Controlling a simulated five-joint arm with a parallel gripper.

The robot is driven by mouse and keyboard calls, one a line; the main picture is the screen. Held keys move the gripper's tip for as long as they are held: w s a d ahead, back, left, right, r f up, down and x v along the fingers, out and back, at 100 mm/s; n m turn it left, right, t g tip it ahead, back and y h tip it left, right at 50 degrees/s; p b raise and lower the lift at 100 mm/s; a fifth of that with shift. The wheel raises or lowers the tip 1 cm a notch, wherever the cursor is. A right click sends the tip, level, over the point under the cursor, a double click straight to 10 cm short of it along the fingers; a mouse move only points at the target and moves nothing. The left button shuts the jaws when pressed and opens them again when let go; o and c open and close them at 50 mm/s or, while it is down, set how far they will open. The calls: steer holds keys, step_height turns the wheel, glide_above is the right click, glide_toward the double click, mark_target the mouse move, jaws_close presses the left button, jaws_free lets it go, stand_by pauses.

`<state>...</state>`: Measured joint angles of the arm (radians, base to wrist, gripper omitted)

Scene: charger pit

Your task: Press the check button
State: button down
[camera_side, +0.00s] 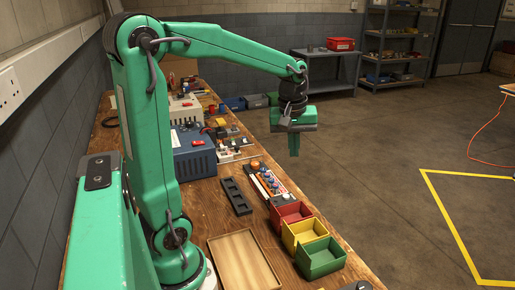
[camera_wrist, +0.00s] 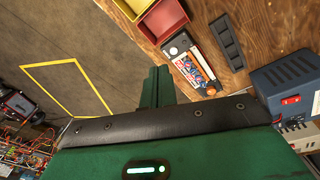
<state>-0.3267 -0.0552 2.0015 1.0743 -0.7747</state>
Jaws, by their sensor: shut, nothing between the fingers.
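A narrow light-coloured charger unit (camera_side: 275,184) with a row of coloured cells lies on the bench near its right edge. It also shows in the wrist view (camera_wrist: 189,64), right of my fingers. It has a pale round part (camera_wrist: 173,50) at the end near the bins and a small orange-red part (camera_wrist: 211,91) at the other. I cannot tell which is the check button. My gripper (camera_side: 294,153) is shut and empty, pointing down, high above and to the right of the unit in the side view. Its fingers (camera_wrist: 157,72) are together in the wrist view.
Red (camera_side: 290,215), yellow (camera_side: 302,232) and green (camera_side: 320,257) bins stand in a row beyond the unit's near end. A black slotted holder (camera_side: 236,196) lies beside it. A blue box (camera_side: 194,152) stands farther back. A wooden tray (camera_side: 243,262) lies in front.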

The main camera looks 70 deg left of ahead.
mark_target(286, 195)
steer(key=w+a+f+n+g, duration=0.1)
steer(key=w+a+f+n, duration=0.2)
steer(key=a, duration=0.4)
steer(key=shift+w+a+f+n+g+h, duration=0.15)
steer(key=shift+f+n+g+h, duration=0.2)
steer(key=shift+f+n, duration=0.7)
steer(key=shift+r, duration=0.1)
steer(key=f, duration=1.3)
steer(key=shift+s+f, duration=0.25)
steer(key=shift+f, duration=0.15)
